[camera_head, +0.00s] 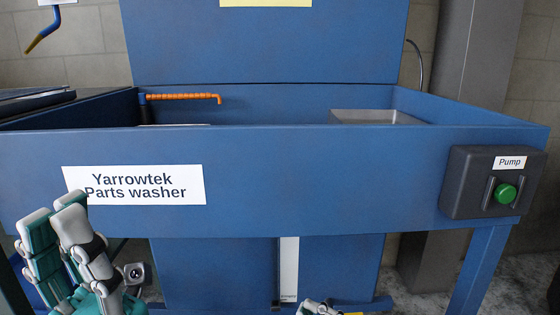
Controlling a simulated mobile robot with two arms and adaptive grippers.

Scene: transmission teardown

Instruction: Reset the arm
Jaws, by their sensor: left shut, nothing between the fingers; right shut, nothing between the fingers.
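My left gripper (62,208) is at the lower left, pointing up in front of the blue parts washer (330,180). Its fingers are shut with nothing between them, and they overlap the left edge of the "Yarrowtek Parts washer" label (150,185). My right gripper (318,306) barely shows at the bottom edge, right of the middle. It is shut and empty, and most of it is cut off by the frame.
The washer's raised lid (265,50) stands behind its open basin. An orange nozzle (185,97) and a grey metal block (372,117) show inside. A pump box with a green button (505,193) is on the front right. A grey column (470,60) stands behind.

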